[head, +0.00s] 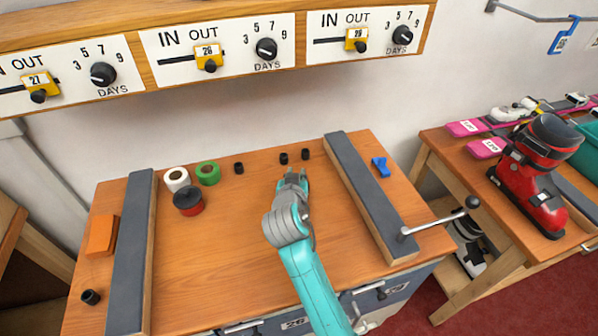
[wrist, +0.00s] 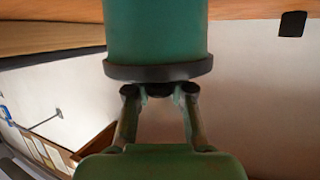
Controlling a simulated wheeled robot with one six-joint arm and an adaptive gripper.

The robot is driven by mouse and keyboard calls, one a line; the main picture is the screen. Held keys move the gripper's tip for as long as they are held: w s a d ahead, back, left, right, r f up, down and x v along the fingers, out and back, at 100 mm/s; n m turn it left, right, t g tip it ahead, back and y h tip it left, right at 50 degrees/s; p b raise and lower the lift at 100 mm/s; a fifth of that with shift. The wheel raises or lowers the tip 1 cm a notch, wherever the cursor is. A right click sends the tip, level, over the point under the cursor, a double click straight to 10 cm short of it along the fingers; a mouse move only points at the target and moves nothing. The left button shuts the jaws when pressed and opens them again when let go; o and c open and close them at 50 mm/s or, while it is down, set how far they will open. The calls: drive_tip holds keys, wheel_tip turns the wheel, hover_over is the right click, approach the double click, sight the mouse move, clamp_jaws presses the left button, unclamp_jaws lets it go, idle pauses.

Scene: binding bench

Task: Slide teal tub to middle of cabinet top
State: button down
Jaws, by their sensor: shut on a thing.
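The teal tub (wrist: 156,32) fills the upper middle of the wrist view, a round green-teal body with a dark rim (wrist: 157,72). My gripper (wrist: 159,92) is shut on it at the rim end, with a finger on either side of a small dark part.
Left of my gripper are a red pot (head: 188,202), a green roll (head: 208,173) and a white roll (head: 176,179). Small black cylinders (head: 284,158) stand near the back.

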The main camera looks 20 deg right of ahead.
drive_tip(key=shift+s+a+f, duration=0.25)
drive_tip(key=shift+s+a, duration=1.65)
drive_tip(key=shift+s, duration=0.3)
drive_tip(key=shift+s+a+f, duration=0.3)
drive_tip(key=shift+s+a, duration=1.65)
drive_tip(key=shift+s, duration=0.3)
drive_tip(key=shift+s+a+f, duration=0.25)
drive_tip(key=shift+s+a, duration=1.65)
drive_tip(key=shift+s, duration=0.3)
drive_tip(key=c, duration=1)
unclamp_jaws()
drive_tip(key=v, duration=1.2)
drive_tip(key=shift+r, duration=0.4)
drive_tip(key=shift+w+a, duration=0.1)
drive_tip(key=shift+w, duration=0.05)
